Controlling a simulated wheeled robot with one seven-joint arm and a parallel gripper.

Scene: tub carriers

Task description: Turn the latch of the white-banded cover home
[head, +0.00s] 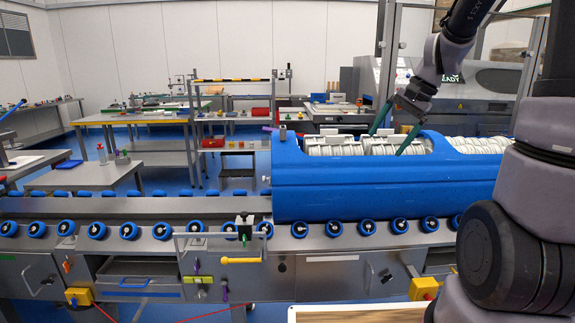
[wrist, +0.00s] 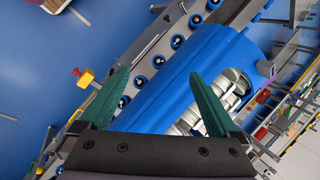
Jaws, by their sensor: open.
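A grey cover (head: 330,278) with a white band across its top is on the front of the conveyor, below the rollers. A small dark latch (head: 387,275) shows near its right side; it is too small to tell how it is turned. My gripper (head: 387,143) is open and empty, with green fingers pointing down over the blue tub carrier, well above and behind the cover. In the wrist view my gripper (wrist: 160,72) is spread over the carrier's blue side; I cannot make out the latch there.
The blue carrier (head: 375,195) with white ribbed tubs stands on the blue-wheeled conveyor. A framed panel (head: 205,243) with a yellow handle sticks up left of the cover. Yellow boxes (head: 423,287) flank the front. Benches stand behind.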

